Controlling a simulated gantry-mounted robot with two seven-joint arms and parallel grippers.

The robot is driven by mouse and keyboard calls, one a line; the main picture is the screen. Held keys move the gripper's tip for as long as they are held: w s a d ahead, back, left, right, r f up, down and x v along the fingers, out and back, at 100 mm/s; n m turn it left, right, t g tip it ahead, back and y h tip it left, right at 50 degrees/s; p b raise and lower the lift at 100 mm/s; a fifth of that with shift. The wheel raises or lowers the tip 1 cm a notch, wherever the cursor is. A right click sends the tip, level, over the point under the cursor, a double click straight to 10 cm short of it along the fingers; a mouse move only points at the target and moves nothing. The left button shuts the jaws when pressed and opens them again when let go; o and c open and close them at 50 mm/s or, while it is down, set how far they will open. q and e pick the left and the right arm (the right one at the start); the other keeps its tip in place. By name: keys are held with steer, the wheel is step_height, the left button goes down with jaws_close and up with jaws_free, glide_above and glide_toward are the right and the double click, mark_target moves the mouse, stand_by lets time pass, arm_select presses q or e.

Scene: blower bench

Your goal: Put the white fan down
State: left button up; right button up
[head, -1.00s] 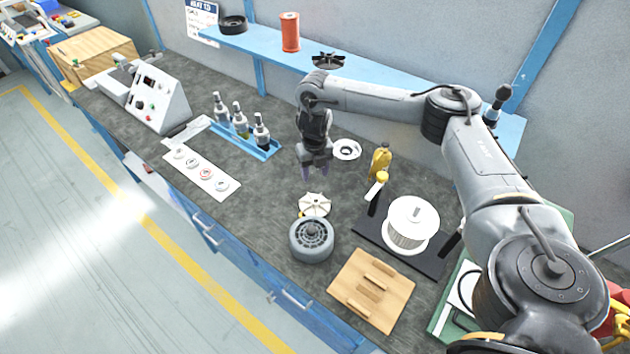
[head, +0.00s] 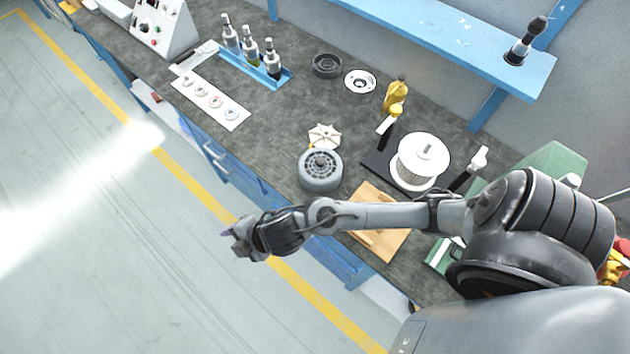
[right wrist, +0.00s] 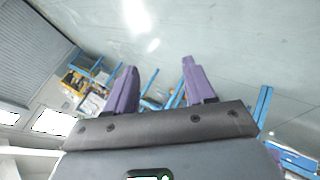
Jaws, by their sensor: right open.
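The white fan (head: 323,137), a small vaned wheel, rests on the dark bench top just behind the round grey motor housing (head: 320,170). Nothing holds it. A bit of yellow shows at its left edge. My right gripper (head: 232,238) is well away from it, out past the bench's front edge and over the floor. In the right wrist view its two purple fingers (right wrist: 160,82) stand apart with nothing between them. My left gripper is in neither view.
A black ring (head: 327,65) and a white ring (head: 360,82) lie behind the fan. A white spool (head: 421,160) stands on a black base at right. A wooden board (head: 378,240) lies partly under my arm. Bench left of the fan is clear.

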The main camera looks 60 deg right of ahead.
steer(key=s+d+f+m+g+h, duration=0.1)
steer(key=s+d+m+g+h, duration=0.2)
steer(key=s+d+m, duration=1)
steer(key=shift+s+d+f+m+g, duration=0.25)
steer(key=shift+s+m+g, duration=0.35)
steer(key=shift+s, duration=0.55)
steer(key=shift+r, duration=0.1)
step_height(320, 180, up, 27)
steer(key=p, duration=2.6)
steer(key=shift+f+p, duration=0.2)
steer(key=shift+p, duration=0.2)
steer(key=shift+a, duration=0.1)
